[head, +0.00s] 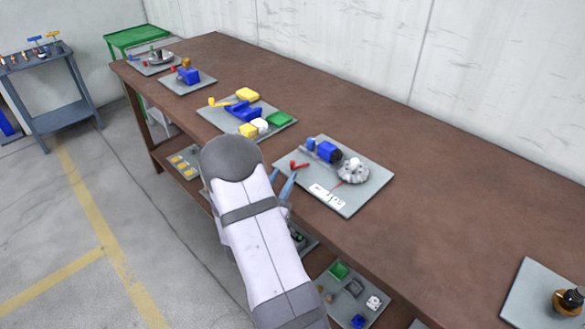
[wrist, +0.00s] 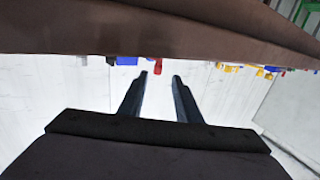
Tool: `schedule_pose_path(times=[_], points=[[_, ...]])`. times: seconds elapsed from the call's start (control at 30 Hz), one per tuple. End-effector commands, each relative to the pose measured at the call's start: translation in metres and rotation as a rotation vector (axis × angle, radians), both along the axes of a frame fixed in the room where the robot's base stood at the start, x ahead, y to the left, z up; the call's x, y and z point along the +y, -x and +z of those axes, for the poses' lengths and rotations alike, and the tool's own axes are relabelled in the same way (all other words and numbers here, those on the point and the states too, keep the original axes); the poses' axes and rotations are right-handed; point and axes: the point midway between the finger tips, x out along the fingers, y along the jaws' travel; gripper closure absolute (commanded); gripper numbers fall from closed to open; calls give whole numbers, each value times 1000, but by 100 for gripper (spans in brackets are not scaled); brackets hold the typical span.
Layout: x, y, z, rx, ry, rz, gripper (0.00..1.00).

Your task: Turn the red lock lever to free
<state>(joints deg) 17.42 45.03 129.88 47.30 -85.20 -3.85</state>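The red lock lever (head: 299,166) is on a grey plate (head: 345,206) on the brown bench, left of a blue cylinder (head: 328,152) and a round grey metal part (head: 353,171). A white label (head: 327,196) with dark marks lies in front; I cannot read it. My gripper (head: 281,182) is at the bench's front edge, just short of the lever. In the wrist view, which looks upside down, its two fingers are apart with nothing between them, and the red lever (wrist: 158,63) shows beyond their tips, apart from them.
Left along the bench are plates with yellow, blue and green parts (head: 243,110), a blue block (head: 188,75) and a grey part (head: 160,56). A dark and amber part (head: 568,300) is at the right.

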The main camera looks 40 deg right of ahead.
Motion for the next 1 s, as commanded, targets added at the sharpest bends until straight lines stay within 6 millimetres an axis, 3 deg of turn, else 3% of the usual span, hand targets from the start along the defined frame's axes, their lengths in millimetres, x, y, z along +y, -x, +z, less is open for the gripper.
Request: schedule_pose_path(times=[0.37, 0.8, 1.0], points=[[-10, 0, 1, -13, 21, -12, 69], [-58, -22, 1, -12, 20, -11, 69], [-67, -27, 1, -12, 21, -9, 69]])
